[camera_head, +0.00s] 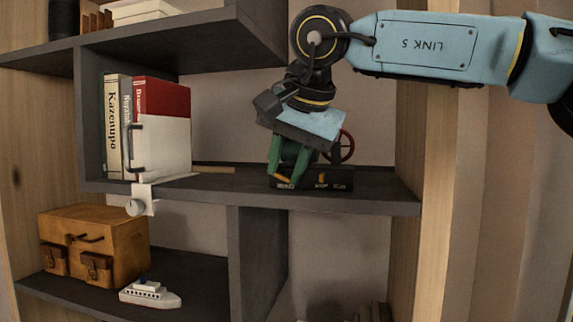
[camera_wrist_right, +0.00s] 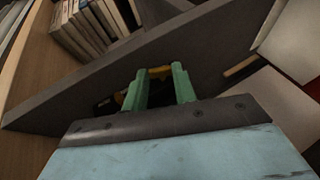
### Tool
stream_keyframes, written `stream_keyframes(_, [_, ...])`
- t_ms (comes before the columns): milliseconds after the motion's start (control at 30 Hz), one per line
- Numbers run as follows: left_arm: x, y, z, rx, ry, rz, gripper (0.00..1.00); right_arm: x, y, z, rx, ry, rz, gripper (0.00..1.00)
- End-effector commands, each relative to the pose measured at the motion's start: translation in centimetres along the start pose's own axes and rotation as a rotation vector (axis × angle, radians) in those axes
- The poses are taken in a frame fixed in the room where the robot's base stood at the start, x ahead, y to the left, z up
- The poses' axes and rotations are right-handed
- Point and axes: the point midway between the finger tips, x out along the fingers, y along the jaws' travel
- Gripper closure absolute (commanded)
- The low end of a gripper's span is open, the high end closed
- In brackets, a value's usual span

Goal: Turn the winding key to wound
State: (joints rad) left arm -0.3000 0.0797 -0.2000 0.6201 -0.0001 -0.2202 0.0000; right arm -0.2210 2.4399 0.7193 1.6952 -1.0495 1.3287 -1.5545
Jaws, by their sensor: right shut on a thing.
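A small device with a dark base (camera_head: 340,182) stands on the middle shelf. It has a dark red spoked wheel (camera_head: 346,146) on its right, and small yellow lettering on the base front, too small to read surely. My right gripper (camera_head: 282,174) reaches down over the device's left part, its green fingers shut on a yellow part, which I take as the winding key (camera_head: 284,180). The key (camera_wrist_right: 160,71) also shows between the fingertips in the right wrist view. The fingers and wrist hide most of the key and mechanism. My left gripper is not in view.
The grey shelf (camera_head: 385,197) has an upright wall and books (camera_head: 118,125) to the left. A white clamp-like bracket (camera_head: 142,200) grips its front edge. Below are a brown case (camera_head: 120,240) and a toy ship (camera_head: 150,295). The shelf left of the device is mostly clear.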

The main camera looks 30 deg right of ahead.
Motion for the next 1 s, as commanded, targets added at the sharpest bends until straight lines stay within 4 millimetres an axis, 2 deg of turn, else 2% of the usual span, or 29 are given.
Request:
stream_keyframes(200, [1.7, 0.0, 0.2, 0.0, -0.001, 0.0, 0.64, 0.2, 0.4, 0.1, 0.04, 0.001, -0.097, 0.96])
stream_keyframes(467, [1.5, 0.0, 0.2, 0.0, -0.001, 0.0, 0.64, 0.0, 0.3, 0.0, 0.043, 0.0, -0.104, 0.96])
stream_keyframes(500, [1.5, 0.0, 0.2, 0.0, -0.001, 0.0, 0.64, 0.0, 0.3, 0.0, 0.043, 0.0, -0.104, 0.7])
stream_keyframes(633, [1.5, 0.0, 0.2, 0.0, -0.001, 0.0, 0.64, 0.0, 0.3, 0.0, 0.043, 0.0, -0.103, 0.53])
stream_keyframes(667, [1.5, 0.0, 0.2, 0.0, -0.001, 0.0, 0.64, 0.0, 0.3, 0.0, 0.043, 0.0, -0.103, 0.51])
stream_keyframes(1000, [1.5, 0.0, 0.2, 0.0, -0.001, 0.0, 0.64, 0.0, 0.3, 0.0, 0.042, 0.0, -0.102, 0.51])
